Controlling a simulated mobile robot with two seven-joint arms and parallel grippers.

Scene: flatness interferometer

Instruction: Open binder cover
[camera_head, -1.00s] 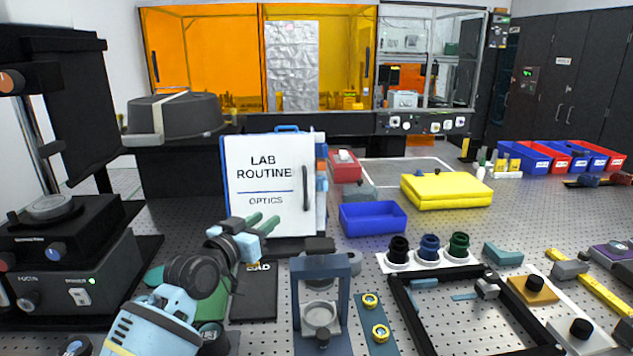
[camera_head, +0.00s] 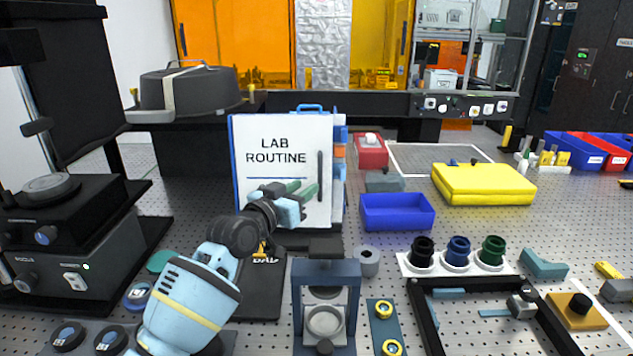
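The binder (camera_head: 277,157) stands upright on the table, its white cover shut and facing me, marked "LAB ROUTINE". A dark vertical handle (camera_head: 320,175) sits near the cover's right edge. Coloured tabs (camera_head: 339,150) stick out on the right side. My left gripper (camera_head: 308,190) is in front of the cover's lower right part, with its green fingers pointing right toward the handle's lower end. A gap shows between the fingers and they look open and empty. I cannot tell whether they touch the handle. My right gripper is not in view.
A blue tray (camera_head: 397,212), a red box (camera_head: 371,151) and a yellow case (camera_head: 484,184) stand right of the binder. A dark frame stand (camera_head: 326,290) and a black pad (camera_head: 262,300) lie in front. A microscope-like instrument (camera_head: 62,240) fills the left.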

